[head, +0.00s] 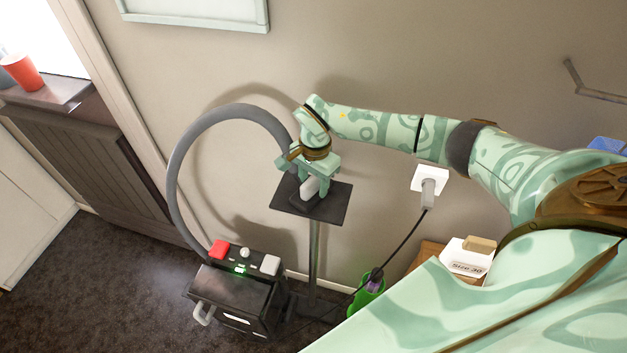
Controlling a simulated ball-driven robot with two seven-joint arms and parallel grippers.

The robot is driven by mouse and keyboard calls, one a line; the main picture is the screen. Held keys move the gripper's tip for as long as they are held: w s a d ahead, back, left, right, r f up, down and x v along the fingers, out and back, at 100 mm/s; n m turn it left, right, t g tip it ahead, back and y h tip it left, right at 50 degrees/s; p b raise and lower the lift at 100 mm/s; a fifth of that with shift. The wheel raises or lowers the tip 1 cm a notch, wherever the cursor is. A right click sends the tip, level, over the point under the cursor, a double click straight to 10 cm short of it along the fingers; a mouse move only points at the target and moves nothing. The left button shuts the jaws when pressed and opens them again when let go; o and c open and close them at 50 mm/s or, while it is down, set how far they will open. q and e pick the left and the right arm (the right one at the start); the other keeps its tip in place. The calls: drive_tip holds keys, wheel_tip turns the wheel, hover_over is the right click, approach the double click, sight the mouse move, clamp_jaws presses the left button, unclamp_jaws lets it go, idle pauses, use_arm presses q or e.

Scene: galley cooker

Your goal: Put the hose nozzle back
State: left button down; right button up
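The hose nozzle (309,189) is a light grey and dark piece at the end of a thick grey hose (181,146). It is at the black square plate (337,201) on top of a thin stand. My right gripper (312,182) reaches down over the plate and is closed around the nozzle. The gripper hides part of the nozzle, and I cannot tell whether the nozzle rests on the plate. The hose arches from the black machine (236,300) on the floor up to the gripper. My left gripper is not in view.
The machine has a red button (219,249), a green light and a handle. A wall socket (430,180) holds a plug whose black cable hangs past a green container (367,293). A white box (466,260) stands at right. A red cup (22,72) is far left.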

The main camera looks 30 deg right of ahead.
wheel_tip(320, 180, up, 12)
drive_tip(key=shift+d+r+p, duration=0.2)
drive_tip(key=shift+d+p, duration=0.05)
drive_tip(key=shift+p, duration=0.1)
drive_tip(key=shift+w, duration=0.1)
idle(1.4)
